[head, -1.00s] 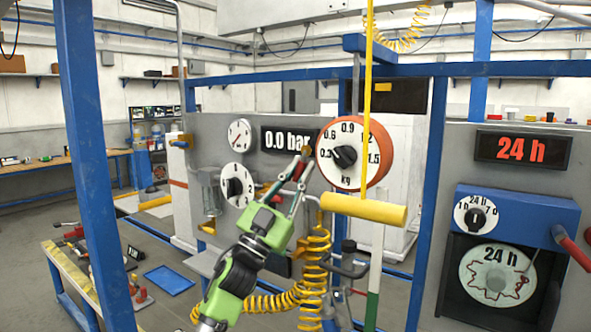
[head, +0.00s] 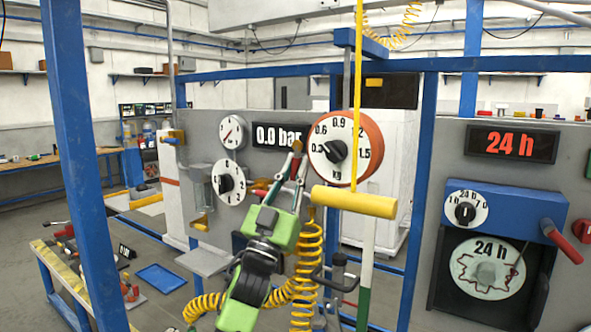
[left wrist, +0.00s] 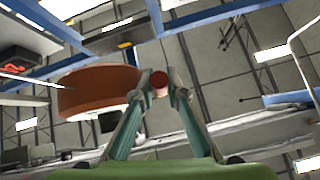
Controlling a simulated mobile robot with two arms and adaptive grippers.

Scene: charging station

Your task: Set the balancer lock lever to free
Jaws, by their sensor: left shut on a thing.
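The balancer (head: 374,138) is an orange-red drum with a white kg dial and black knob, hanging from the blue frame. My left gripper (head: 298,152) is just left of the dial, fingers pointing up, shut on a small red-brown piece that looks like the lock lever (head: 297,146). In the left wrist view, the round red end of the lever (left wrist: 160,80) sits between the fingertips, close to the right side of the drum (left wrist: 98,90). The rest of the lever and any lock or free marking are hidden. My right gripper is in neither view.
A yellow handle bar (head: 354,202) hangs right of the gripper, below the drum. A coiled yellow hose (head: 308,262) hangs close to my left arm. The grey panel carries a 0.0 bar display (head: 279,136) and a pressure knob (head: 228,183). A blue post (head: 80,150) stands at left.

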